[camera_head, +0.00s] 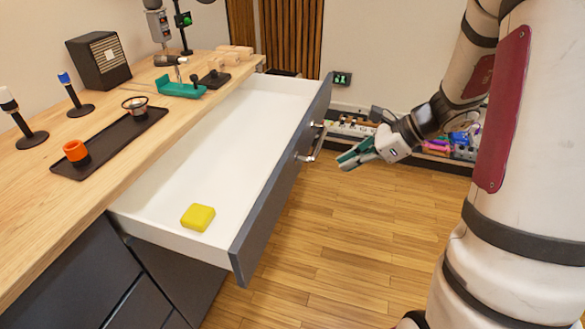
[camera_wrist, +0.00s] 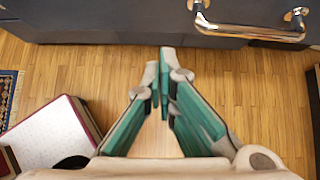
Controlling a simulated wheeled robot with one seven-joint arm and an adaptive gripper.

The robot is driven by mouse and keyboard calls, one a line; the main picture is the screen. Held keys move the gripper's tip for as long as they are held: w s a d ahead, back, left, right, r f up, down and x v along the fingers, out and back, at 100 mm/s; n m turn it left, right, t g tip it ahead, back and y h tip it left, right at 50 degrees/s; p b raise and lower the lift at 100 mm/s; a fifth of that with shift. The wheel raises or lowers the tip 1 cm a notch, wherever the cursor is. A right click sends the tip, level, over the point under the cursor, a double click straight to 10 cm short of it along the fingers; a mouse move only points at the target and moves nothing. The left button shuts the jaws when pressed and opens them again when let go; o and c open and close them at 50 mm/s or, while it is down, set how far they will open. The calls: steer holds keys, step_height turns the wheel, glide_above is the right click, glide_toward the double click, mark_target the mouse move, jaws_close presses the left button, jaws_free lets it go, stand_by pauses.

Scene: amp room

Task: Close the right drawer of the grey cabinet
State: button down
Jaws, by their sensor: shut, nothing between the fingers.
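The right drawer (camera_head: 252,130) of the grey cabinet (camera_head: 88,285) is pulled well out, its white inside showing. A yellow block (camera_head: 198,217) lies in it near the front left corner. The drawer's dark front has a silver bar handle (camera_head: 312,142), which also shows at the top right of the wrist view (camera_wrist: 250,32). My gripper (camera_head: 342,165) is in front of the drawer front, just right of the handle and apart from it. In the wrist view my gripper (camera_wrist: 160,85) has its green-padded fingertips together, empty, below the drawer front.
The wooden top (camera_head: 130,150) carries a dark tray (camera_head: 112,142) with an orange-topped item and a small cup, a black speaker box (camera_head: 99,60), and a green stand (camera_head: 180,88). A low rack of pedals (camera_head: 445,148) stands along the wall. Wood floor before the drawer is clear.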

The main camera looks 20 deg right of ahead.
steer(key=shift+m, duration=0.3)
steer(key=shift+w+a+r+b+x, duration=0.15)
steer(key=shift+w+r+b+x, duration=0.2)
steer(key=shift+x, duration=1.85)
steer(key=shift+w+a+r+b+x, duration=0.15)
steer(key=shift+b+x, duration=0.3)
steer(key=shift+x, duration=1.75)
steer(key=shift+w+a+r+b+x, duration=0.1)
steer(key=shift+w+r+b+x, duration=0.25)
steer(key=shift+x, duration=1.85)
steer(key=shift+f, duration=0.1)
steer(key=p, duration=0.2)
glide_above(200, 166)
steer(key=shift+a, duration=0.1)
